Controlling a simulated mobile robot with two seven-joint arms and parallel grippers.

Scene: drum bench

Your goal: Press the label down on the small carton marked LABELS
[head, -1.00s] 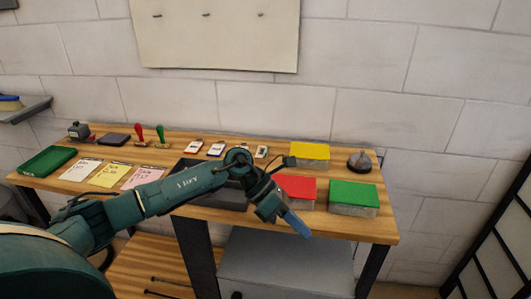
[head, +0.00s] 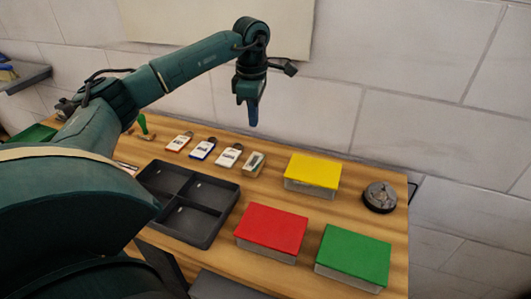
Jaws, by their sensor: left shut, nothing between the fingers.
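A small pale carton (head: 253,164) with a darker greenish patch on top stands on the wooden bench, just right of the row of tags; it is the likeliest carton for the task, but I cannot read any marking on it. My left gripper (head: 253,116) is shut and empty, pointing down with blue fingertips. It is raised above the back of the bench, over the carton in the picture and apart from it. Whether the label lies flat cannot be told at this size. My right gripper is not in view.
A dark divided tray (head: 187,222) lies left of the red-lidded box (head: 271,232). A yellow-lidded box (head: 312,174), a green-lidded box (head: 353,257) and a dark round object (head: 380,197) stand to the right. Tags (head: 203,149) lie along the back. A green-handled stamp (head: 143,125) stands left.

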